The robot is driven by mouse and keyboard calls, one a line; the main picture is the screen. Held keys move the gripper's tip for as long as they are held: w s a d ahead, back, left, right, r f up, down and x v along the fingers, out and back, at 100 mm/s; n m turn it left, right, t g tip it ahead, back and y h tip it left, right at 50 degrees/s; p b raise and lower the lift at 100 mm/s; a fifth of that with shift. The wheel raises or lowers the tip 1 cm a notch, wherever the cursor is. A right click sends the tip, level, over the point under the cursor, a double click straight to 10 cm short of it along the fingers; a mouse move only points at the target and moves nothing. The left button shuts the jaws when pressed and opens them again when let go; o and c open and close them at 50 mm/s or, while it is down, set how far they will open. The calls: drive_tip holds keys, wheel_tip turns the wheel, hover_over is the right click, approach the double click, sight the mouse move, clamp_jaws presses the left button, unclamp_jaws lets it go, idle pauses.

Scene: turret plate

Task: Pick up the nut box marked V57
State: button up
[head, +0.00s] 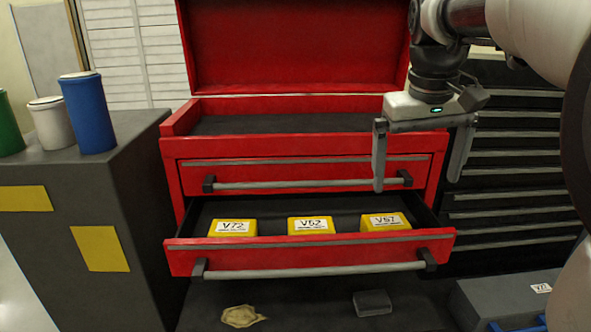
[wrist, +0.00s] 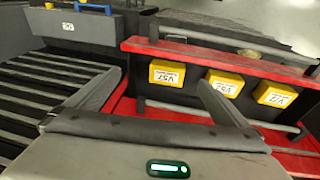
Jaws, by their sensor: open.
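The nut box marked V57 (head: 385,222) is a yellow box with a white label, at the right end of the open lower drawer (head: 310,258). It also shows in the wrist view (wrist: 167,74), beyond the gap between the fingers. My gripper (head: 418,182) is open and empty, pointing down, higher than the box in the picture and a little to its right, apart from it. Its fingers also show in the wrist view (wrist: 158,82). Two similar yellow boxes, one marked V72 (head: 233,228) and one that reads like V62 (head: 311,225), sit to the left in the same drawer.
The red tool chest (head: 300,45) has its lid up, and its upper drawer's handle bar (head: 300,184) is near my fingers. A dark cabinet with blue (head: 87,112), white and green cylinders stands left. A grey case (head: 500,300) lies low right. A cloth (head: 241,316) lies below the drawer.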

drive_tip(key=y, duration=0.1)
approach(386, 221)
drive_tip(key=shift+n+g, duration=0.3)
wheel_tip(386, 221, down, 4)
drive_tip(key=shift+f+b, duration=0.1)
drive_tip(key=shift+b, duration=0.75)
drive_tip(key=shift+w+d+f, duration=0.1)
drive_tip(key=shift+w+f, duration=0.2)
drive_tip(key=shift+f, duration=0.75)
drive_tip(key=shift+w+d+f, duration=0.1)
drive_tip(key=shift+w+f, duration=0.2)
drive_tip(key=shift+f, duration=0.7)
drive_tip(key=shift+w+f, duration=0.3)
drive_tip(key=shift+f, duration=0.75)
drive_tip(key=c, duration=1.3)
drive_tip(key=shift+c, duration=0.5)
drive_tip(key=shift+r, duration=0.2)
